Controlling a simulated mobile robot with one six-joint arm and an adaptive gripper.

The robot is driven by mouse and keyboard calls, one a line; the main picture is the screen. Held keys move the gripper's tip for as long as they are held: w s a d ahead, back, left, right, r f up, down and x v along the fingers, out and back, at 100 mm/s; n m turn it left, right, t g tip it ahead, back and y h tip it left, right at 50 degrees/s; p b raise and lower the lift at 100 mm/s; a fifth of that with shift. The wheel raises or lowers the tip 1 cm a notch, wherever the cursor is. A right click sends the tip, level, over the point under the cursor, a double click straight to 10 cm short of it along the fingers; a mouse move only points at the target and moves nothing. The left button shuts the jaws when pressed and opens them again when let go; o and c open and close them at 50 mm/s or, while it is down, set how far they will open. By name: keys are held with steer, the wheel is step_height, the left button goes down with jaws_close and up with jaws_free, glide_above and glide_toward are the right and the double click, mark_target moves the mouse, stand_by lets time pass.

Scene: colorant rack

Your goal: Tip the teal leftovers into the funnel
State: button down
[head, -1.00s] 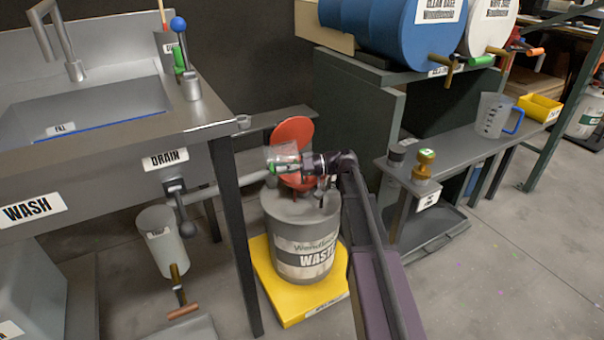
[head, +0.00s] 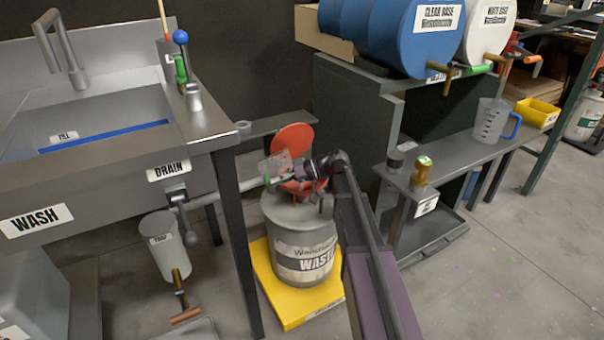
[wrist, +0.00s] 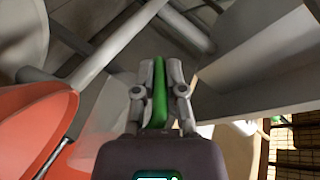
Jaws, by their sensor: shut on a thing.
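My gripper (head: 279,179) is shut on the green handle (wrist: 158,92) of a clear jug (head: 275,163). The jug is held in the air, tilted, above the top of the waste drum (head: 303,254). Part of the clear jug also shows at the lower left in the wrist view (wrist: 92,142). The red funnel (head: 307,187) sits on top of the drum, with its red lid (head: 295,139) raised behind. Red funnel parts also fill the left of the wrist view (wrist: 32,120). I cannot make out teal liquid in the jug or funnel.
The steel sink (head: 105,113) stands at left, with a bucket (head: 168,246) below its drain. The drum stands on a yellow platform (head: 268,286). At right, a bench (head: 455,163) carries a blue-handled jug (head: 493,121). Open floor (head: 510,260) lies at front right.

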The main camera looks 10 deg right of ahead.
mark_target(262, 170)
steer(key=shift+a+r+h+p, duration=0.2)
steer(key=shift+r+h+p, duration=0.35)
steer(key=shift+p, duration=0.45)
steer(key=shift+f, duration=0.45)
steer(key=shift+a+r+h+p, duration=0.1)
steer(key=shift+r+h+p, duration=0.3)
steer(key=shift+h+p, duration=0.65)
steer(key=shift+r+p, duration=0.1)
steer(key=shift+p, duration=0.65)
steer(key=shift+w+a+r+h+p, duration=0.1)
steer(key=shift+a+r+h+p, duration=0.2)
steer(key=shift+r+h+p, duration=1.5)
steer(key=shift+s+a+r+h+p, duration=0.2)
steer(key=shift+r+p, duration=0.85)
steer(key=shift+p, duration=1.9)
steer(key=shift+w+a+r+h+p, duration=0.3)
steer(key=shift+r+h+p, duration=0.5)
steer(key=shift+r+p, duration=1.1)
step_height(262, 170, down, 17)
steer(key=a+g+h+b, duration=0.1)
steer(key=a+h+b, duration=0.2)
steer(key=b, duration=1)
steer(key=h, duration=0.2)
steer(key=shift+f+h, duration=0.2)
steer(key=shift+h, duration=0.1)
